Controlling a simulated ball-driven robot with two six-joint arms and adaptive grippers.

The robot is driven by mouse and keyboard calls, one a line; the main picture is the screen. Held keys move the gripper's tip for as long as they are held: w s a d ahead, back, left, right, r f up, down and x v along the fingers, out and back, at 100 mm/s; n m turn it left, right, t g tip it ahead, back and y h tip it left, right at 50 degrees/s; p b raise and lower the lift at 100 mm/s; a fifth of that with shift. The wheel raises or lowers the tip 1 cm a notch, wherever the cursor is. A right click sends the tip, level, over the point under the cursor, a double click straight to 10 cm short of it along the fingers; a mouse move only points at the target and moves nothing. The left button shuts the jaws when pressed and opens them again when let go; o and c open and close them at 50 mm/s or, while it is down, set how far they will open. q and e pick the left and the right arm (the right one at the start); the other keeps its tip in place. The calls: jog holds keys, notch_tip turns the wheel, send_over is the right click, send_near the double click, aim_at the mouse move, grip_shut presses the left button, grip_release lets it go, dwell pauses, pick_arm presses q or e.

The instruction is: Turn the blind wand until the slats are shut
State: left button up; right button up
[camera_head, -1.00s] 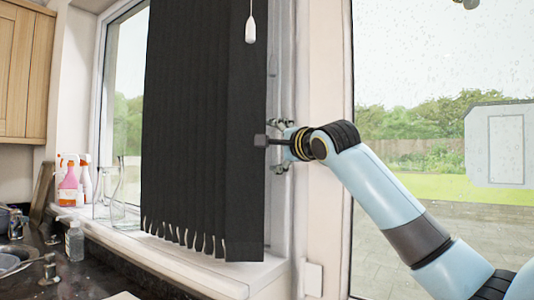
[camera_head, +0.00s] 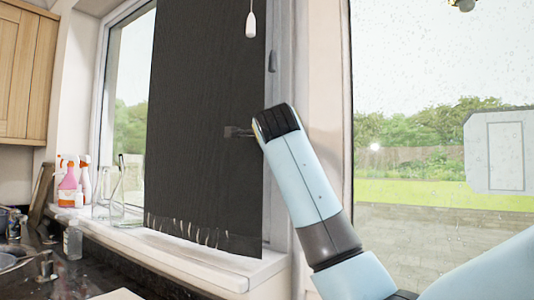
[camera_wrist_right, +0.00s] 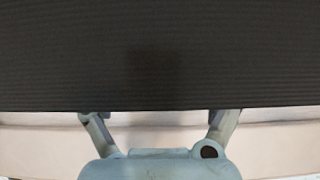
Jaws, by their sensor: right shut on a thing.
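The blind's dark slats (camera_head: 200,110) hang in front of the window in the head view. They lie nearly flat and edge to edge, with only narrow slits at the bottom hem. A white pull (camera_head: 251,25) hangs on a cord at the blind's upper right. I cannot make out a separate wand. My right gripper (camera_head: 238,132) is at the blind's right part, mid-height, mostly hidden by my wrist. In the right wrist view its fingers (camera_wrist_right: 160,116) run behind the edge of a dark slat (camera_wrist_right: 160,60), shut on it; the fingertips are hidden. My left gripper is not in view.
The window sill (camera_head: 190,258) runs below the blind. Glass vessels (camera_head: 130,185) and spray bottles (camera_head: 70,185) stand at its left. A soap bottle (camera_head: 73,240) stands on the dark counter. A second window (camera_head: 430,150) is at right.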

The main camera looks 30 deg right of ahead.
jog(key=shift+f, duration=0.35)
jog(key=o, duration=0.9)
jog(key=shift+r, duration=0.1)
jog(key=shift+s, duration=0.15)
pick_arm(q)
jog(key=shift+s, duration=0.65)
pick_arm(e)
jog(key=v, duration=1.1)
jog(key=shift+s+a, duration=0.2)
